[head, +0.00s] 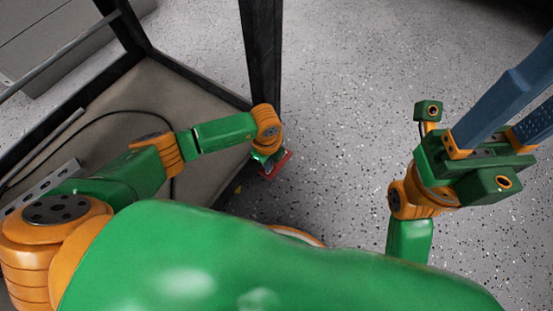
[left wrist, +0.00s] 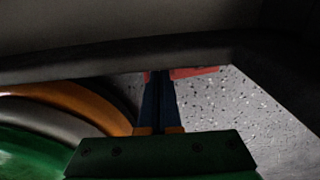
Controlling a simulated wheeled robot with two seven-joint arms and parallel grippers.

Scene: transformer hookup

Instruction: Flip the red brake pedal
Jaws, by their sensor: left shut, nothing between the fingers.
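The red brake pedal (head: 275,166) shows in the head view as a small red plate low at the foot of the dark cart post. In the left wrist view the red pedal (left wrist: 196,72) is a strip under the dark frame edge, beside and just right of my fingertips. My left gripper (left wrist: 159,74) is shut and empty, its blue fingers together. Whether the tips touch the pedal I cannot tell. In the head view the left fingers are hidden behind my orange wrist. My right gripper is at the right, its blue fingers (head: 520,98) apart and empty, running out of the picture.
A dark-framed cart (head: 262,55) with a beige deck (head: 200,95) stands at the upper left. A black cable (head: 90,118) and a perforated metal bar (head: 45,185) lie on it. Grey speckled floor (head: 350,110) is clear between my arms. A grey box (head: 50,40) is behind.

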